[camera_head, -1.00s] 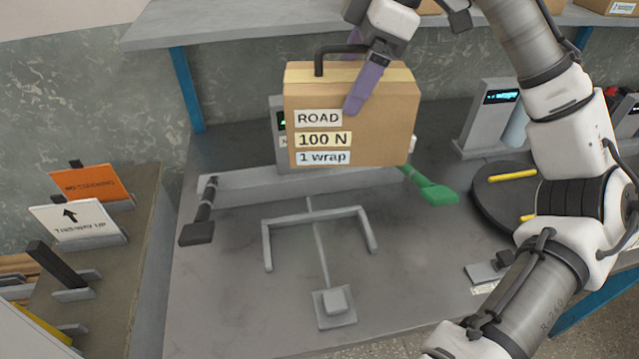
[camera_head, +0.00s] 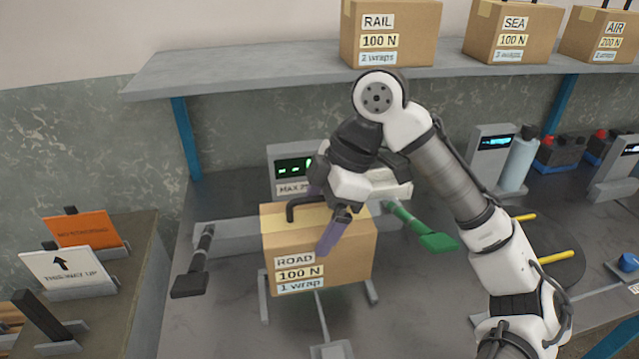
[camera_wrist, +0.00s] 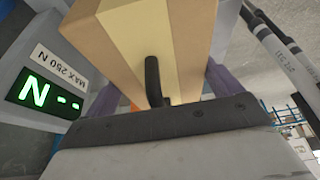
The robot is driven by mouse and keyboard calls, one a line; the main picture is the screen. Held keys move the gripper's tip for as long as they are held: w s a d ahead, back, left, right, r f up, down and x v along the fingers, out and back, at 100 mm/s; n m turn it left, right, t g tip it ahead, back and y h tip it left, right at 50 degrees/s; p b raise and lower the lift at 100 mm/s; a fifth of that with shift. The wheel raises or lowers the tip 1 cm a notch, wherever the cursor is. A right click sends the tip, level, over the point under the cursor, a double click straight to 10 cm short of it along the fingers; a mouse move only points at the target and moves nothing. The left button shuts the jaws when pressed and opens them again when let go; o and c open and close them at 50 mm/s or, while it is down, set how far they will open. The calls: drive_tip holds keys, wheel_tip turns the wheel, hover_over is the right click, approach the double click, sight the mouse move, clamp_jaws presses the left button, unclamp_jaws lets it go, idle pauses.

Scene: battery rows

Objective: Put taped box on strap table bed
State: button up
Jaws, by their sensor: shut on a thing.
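The taped box (camera_head: 345,262) is brown cardboard with a pale tape strip, a black handle and labels ROAD, 100 N, 1 wrap. It is upright. My gripper (camera_head: 322,218) has purple fingers and is shut on the box from above, across its sides; the far finger is mostly hidden. In the wrist view the box (camera_wrist: 185,25) fills the space between the fingers. The box is over the strap table bed, whose grey U-shaped frame (camera_head: 263,300) shows at both sides below it. I cannot tell whether the box touches the bed.
Behind the box is a display (camera_head: 290,168) marked MAX, showing N in the wrist view. A black-ended lever (camera_head: 203,262) is left and a green paddle (camera_head: 425,232) right. More boxes, such as RAIL (camera_head: 388,35), stand on the shelf (camera_head: 230,75). Signs (camera_head: 68,272) stand at left.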

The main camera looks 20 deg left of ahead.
wheel_tip(320, 180, down, 9)
idle(0.5)
drive_tip(key=shift+f, duration=0.1)
drive_tip(key=o, duration=1.8)
drive_tip(key=shift+c, duration=0.2)
drive_tip(key=v, duration=1.2)
drive_tip(key=shift+s, duration=0.1)
